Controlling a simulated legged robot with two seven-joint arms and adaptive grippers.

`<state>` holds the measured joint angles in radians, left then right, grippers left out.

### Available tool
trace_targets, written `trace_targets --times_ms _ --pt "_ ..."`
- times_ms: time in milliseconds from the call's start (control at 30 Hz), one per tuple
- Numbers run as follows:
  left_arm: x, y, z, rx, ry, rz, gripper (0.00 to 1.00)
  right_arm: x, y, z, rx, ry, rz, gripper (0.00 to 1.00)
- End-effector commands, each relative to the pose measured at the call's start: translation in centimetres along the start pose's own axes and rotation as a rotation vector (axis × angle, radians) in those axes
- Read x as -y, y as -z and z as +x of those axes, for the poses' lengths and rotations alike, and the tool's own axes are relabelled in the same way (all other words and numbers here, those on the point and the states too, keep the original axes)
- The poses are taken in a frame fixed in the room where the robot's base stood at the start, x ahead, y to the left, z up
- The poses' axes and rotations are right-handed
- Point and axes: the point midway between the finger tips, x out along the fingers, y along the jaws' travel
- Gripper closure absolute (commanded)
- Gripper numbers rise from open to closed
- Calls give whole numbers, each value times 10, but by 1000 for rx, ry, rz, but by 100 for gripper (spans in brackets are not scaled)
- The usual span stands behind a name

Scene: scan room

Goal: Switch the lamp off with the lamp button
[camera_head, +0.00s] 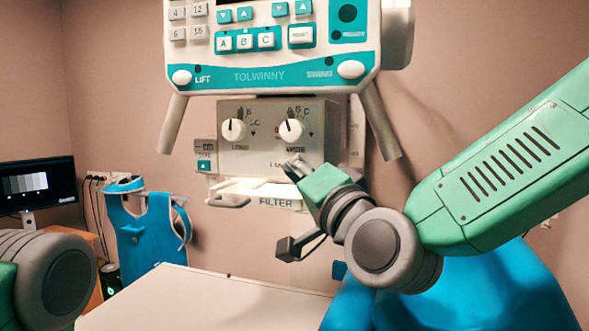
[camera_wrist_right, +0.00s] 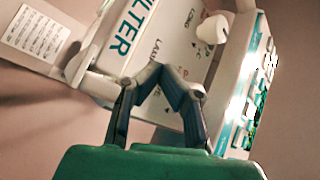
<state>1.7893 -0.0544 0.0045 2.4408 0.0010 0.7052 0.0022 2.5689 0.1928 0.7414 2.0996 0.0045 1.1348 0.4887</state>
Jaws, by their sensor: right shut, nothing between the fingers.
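The grey control box (camera_head: 260,158) with two white knobs hangs under the teal and white console. My right gripper (camera_head: 296,168) is in front of the lower right of this box, below the right knob (camera_head: 291,131). In the right wrist view the gripper's fingertips (camera_wrist_right: 176,80) are together with nothing between them, against the box face (camera_wrist_right: 190,45). Whether they touch it I cannot tell. A small label there may read lamp, but the lamp button itself is not clear and may be hidden behind the fingers. My left arm shows at the lower left, its gripper out of view.
A pale filter tray (camera_head: 262,194) juts out under the box, with a handle (camera_head: 228,200) at its left. Two grey bars (camera_head: 380,122) hang from the console (camera_head: 275,75). A white table top (camera_head: 200,300) lies below. A blue apron (camera_head: 148,230) and a monitor (camera_head: 38,186) stand left.

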Motion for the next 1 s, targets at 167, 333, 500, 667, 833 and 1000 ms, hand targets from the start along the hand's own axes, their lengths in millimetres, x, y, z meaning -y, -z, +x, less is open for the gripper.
trace_targets --times_ms 167,333,500,667,833,1000 --pt "0 0 0 0 0 0 60 -1 1 1 -1 -1 0 100" --pt "0 0 0 0 0 0 60 0 0 2 -1 -1 -1 100" --pt "0 0 1 0 0 0 60 1 -2 1 -1 -1 0 100" --pt "0 0 3 0 0 0 60 6 -8 -3 -1 1 -1 100" --pt "0 0 4 0 0 0 60 10 -12 -7 0 0 -1 100" --pt "0 0 4 0 0 0 60 10 -12 -7 0 0 -1 100"
